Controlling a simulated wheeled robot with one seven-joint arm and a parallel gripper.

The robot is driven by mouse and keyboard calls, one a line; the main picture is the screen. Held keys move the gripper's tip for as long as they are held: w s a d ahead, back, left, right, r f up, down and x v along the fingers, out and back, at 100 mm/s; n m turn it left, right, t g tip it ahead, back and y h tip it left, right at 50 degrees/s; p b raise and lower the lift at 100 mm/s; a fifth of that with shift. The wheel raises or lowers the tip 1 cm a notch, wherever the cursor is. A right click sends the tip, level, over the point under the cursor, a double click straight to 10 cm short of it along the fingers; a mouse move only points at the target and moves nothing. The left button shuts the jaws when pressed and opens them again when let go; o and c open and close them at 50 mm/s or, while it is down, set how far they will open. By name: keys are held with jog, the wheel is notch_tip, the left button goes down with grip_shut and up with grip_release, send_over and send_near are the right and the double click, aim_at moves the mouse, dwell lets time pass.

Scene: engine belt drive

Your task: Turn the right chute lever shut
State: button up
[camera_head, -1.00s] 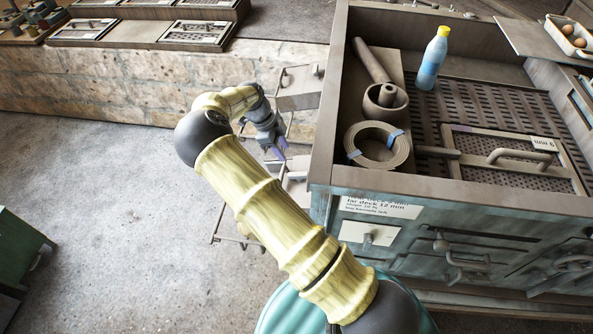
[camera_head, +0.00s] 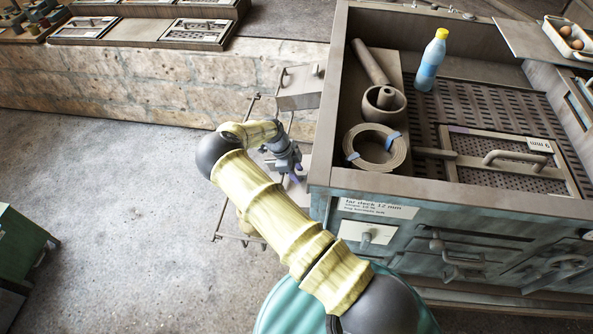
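My gripper (camera_head: 292,178) hangs at the left side of the big metal machine (camera_head: 322,150), close to its wall, with its fingers pointing down. The fingers are small and partly hidden, so I cannot tell if they are open or shut. A grey box-like fitting (camera_head: 300,88) with a small knob on top sticks out of the machine's left side, behind the gripper. A paler part lies under the gripper, mostly covered by my arm. No lever is clearly marked as the right chute lever. The front has a pale plate with a knob (camera_head: 367,238) and a bar handle (camera_head: 462,258).
A wire rack frame (camera_head: 232,238) stands below my arm at the machine's left. The machine's top holds a blue bottle (camera_head: 431,62), a coiled strap (camera_head: 375,147) and a handled grate (camera_head: 510,160).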

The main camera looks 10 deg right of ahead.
jog(key=shift+c, duration=0.4)
grip_shut()
jog(key=shift+n+b, duration=0.3)
jog(key=n+b, duration=0.1)
jog(key=n, duration=0.2)
jog(key=shift+b, duration=0.4)
jog(key=n+t+b, duration=0.1)
jog(key=n, duration=0.4)
jog(key=n+b, duration=0.1)
jog(key=n, duration=0.3)
jog(key=shift+d+n, duration=0.1)
jog(key=shift+n, duration=0.2)
jog(key=n, duration=0.2)
jog(key=n+b, duration=0.1)
jog(key=n, duration=0.1)
jog(key=shift+r+n+t+y, duration=0.15)
jog(key=shift+n+t+y, duration=0.15)
jog(key=shift+n, duration=0.1)
